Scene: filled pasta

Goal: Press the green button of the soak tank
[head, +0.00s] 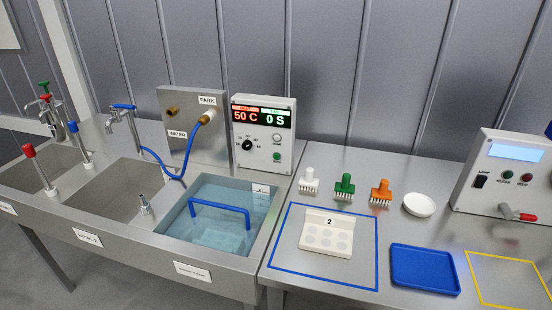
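The soak tank (262,230) is the steel basin filled with clear bluish water, left of the middle. A blue U-shaped handle (220,207) stands up in it. Behind the tank stands a pale control box (262,112) whose display reads a red 50 C and a green 0 S. A small green button (277,157) is on the box's lower right, below a pale round button (277,138) and right of a black knob (247,145). Nothing covers the green button. Neither of my grippers shows in the head view.
Left of the tank are two more basins with taps. A blue hose (160,165) runs to a steel panel (190,105) marked PARK and WATER. Right of it, several brushes (344,187), a white block marked 2 (327,234), a blue tray (425,268) and another machine (510,175) occupy the counter.

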